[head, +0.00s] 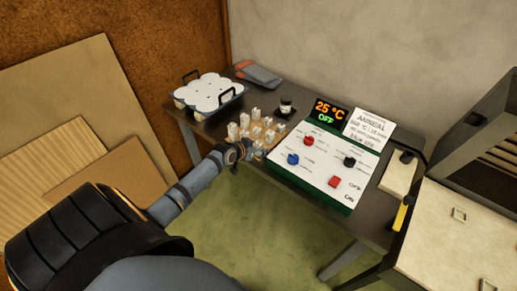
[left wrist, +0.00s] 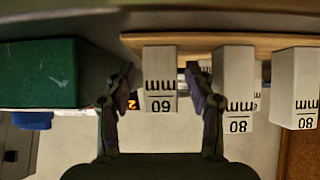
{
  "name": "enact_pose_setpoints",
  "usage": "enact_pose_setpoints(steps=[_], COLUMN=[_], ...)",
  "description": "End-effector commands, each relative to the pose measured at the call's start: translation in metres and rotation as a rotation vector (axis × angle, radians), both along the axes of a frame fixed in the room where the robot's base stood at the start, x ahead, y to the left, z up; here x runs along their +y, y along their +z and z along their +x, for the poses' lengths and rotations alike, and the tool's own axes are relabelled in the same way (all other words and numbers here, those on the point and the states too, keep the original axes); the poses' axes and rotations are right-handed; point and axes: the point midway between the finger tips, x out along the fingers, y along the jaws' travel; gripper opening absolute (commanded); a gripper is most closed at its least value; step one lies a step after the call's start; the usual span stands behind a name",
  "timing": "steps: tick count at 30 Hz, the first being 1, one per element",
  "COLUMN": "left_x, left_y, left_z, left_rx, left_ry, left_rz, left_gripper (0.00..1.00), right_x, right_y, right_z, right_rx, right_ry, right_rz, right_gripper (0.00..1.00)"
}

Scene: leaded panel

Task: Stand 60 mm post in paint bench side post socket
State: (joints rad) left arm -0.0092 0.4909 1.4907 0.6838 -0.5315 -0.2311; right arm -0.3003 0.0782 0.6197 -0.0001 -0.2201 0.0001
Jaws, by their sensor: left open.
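The 60 mm post (left wrist: 159,80) is a pale square block labelled "60 mm", shown upside down in the left wrist view. My left gripper (left wrist: 161,95) is open, with one finger on each side of this post and a gap visible at both sides. In the head view my left gripper (head: 247,152) is at the near edge of the group of pale posts (head: 258,128) on the dark table; I cannot pick out the 60 mm post there. Two small square frames (head: 459,214) (head: 488,284) lie on the pale bench at right; I cannot tell whether either is the post socket.
Posts marked 80 mm (left wrist: 233,80) (left wrist: 296,85) stand beside the 60 mm one. A green-sided control box (head: 325,165) is close to the right of the posts.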

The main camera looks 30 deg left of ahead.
Motion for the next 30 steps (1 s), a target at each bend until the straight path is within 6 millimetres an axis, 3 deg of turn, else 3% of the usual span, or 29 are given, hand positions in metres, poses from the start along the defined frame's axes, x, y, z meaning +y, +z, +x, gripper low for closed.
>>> enact_pose_setpoints(steps=[4, 16, 26, 30], left_x=[0.0, 0.0, 0.001, 0.001], left_y=[0.0, 0.0, 0.002, 0.015], left_z=[0.0, -0.001, 0.0, 0.0], left_rx=[0.0, 0.0, -0.001, -0.003], left_ry=[0.0, 0.001, 0.0, -0.002], left_rz=[0.0, 0.001, 0.001, 0.004], left_gripper=[0.55, 0.0, 0.0, 0.0], right_x=[0.002, 0.001, -0.003, -0.003], right_y=[0.0, 0.0, -0.001, -0.005], right_z=[0.0, 0.0, 0.001, 0.001], right_rx=[0.0, 0.0, -0.001, -0.001], right_ry=[-0.001, 0.0, 0.001, 0.002], right_rz=[0.003, 0.001, -0.003, -0.004], right_gripper=[0.41, 0.41, 0.41, 0.41])
